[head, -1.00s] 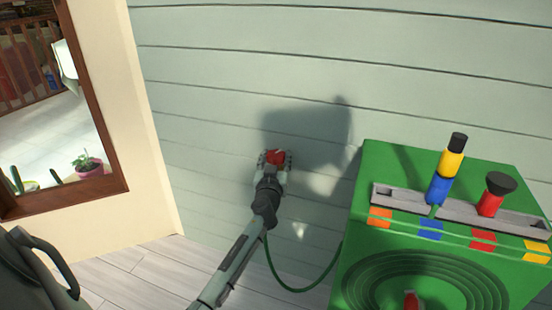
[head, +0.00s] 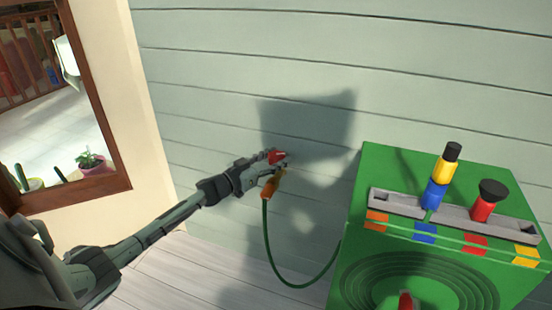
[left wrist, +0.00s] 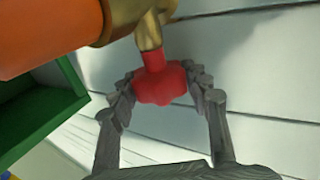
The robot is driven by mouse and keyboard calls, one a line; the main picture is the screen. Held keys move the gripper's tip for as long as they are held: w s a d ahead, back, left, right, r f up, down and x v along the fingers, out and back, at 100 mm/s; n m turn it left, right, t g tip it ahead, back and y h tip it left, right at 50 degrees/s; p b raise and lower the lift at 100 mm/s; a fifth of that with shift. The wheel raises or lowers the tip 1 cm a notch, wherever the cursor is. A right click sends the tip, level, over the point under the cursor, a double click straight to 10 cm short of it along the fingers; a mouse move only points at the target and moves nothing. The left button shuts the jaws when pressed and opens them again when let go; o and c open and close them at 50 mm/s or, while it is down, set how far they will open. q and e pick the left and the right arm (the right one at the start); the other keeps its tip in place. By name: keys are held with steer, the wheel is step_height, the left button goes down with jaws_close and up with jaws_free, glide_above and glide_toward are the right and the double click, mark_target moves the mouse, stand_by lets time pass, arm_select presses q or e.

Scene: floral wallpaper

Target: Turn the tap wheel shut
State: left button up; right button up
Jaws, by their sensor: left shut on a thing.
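The red tap wheel (head: 276,156) is at the wall in the middle of the head view. My left gripper (head: 276,161) comes in from the left and is shut on the wheel. In the left wrist view the red wheel (left wrist: 160,82) sits between the two dark fingers (left wrist: 163,92), which touch its sides. The brass tap body (left wrist: 148,30) is above the wheel. An orange hose connector (head: 271,186) hangs below the tap, with a green hose (head: 268,250) running from it. My right gripper is not in view.
A green box (head: 403,165) stands at the right, with a grey rail (head: 400,199) carrying coloured pieces on top. A window (head: 120,165) with a brown frame is at the left. The grey board wall (head: 330,60) is right behind the tap.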

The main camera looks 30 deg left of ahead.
arm_select(q)
steer(key=shift+m+g+h+b, duration=0.4)
steer(key=shift+m+h, duration=0.4)
steer(key=shift+h, duration=0.4)
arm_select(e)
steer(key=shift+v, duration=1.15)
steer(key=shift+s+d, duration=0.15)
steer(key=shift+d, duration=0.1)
arm_select(q)
steer(key=o, duration=1.2)
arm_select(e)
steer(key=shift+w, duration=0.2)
arm_select(q)
steer(key=v, duration=1.2)
steer(key=shift+f, duration=0.1)
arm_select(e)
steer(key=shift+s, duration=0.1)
